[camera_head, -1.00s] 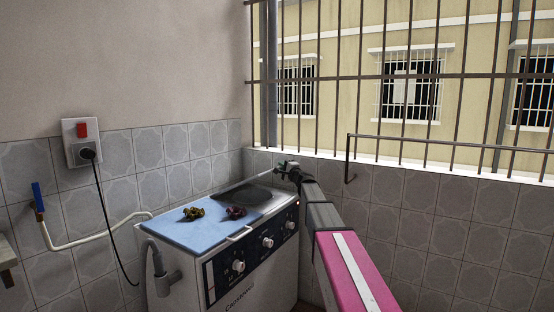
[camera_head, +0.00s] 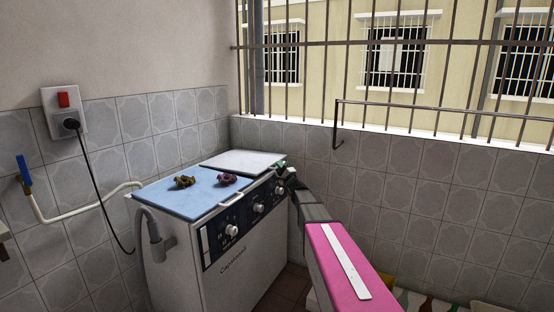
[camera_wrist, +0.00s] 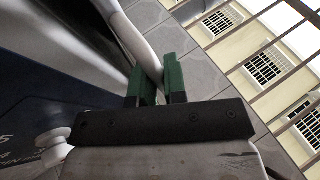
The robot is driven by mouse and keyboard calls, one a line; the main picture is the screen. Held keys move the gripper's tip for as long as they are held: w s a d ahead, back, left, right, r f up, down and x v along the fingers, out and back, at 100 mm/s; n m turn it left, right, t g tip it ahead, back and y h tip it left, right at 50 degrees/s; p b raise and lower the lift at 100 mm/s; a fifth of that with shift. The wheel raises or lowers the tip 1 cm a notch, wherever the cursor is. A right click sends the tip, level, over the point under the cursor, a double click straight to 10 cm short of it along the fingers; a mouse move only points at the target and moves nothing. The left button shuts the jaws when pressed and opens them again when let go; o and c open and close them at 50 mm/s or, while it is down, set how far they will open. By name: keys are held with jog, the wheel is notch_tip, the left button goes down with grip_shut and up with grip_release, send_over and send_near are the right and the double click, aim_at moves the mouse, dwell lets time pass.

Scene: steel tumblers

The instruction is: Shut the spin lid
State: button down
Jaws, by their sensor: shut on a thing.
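The spin lid (camera_head: 243,162) is a pale grey panel at the back right of the washing machine's top in the head view. It lies low and close to flat over the spin tub; I cannot tell whether its edge is fully seated. My gripper (camera_head: 284,167) is at the lid's right front edge. In the wrist view, the green fingers of my gripper (camera_wrist: 158,82) are shut on the white rim or handle of the lid (camera_wrist: 145,48). The tub opening is hidden in the head view.
A blue wash lid (camera_head: 190,192) covers the machine's left side, with two small crumpled items on it, one olive (camera_head: 184,181) and one purple (camera_head: 227,179). Knobs (camera_head: 258,208) line the front. A tiled wall and barred window stand behind.

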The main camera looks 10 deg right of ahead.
notch_tip(320, 180, down, 2)
jog(key=shift+a+f+t, duration=0.1)
jog(key=shift+t, duration=0.2)
jog(key=c, duration=1.4)
grip_release()
jog(key=v, duration=1)
jog(key=shift+s+f, duration=0.15)
jog(key=shift+s, duration=0.1)
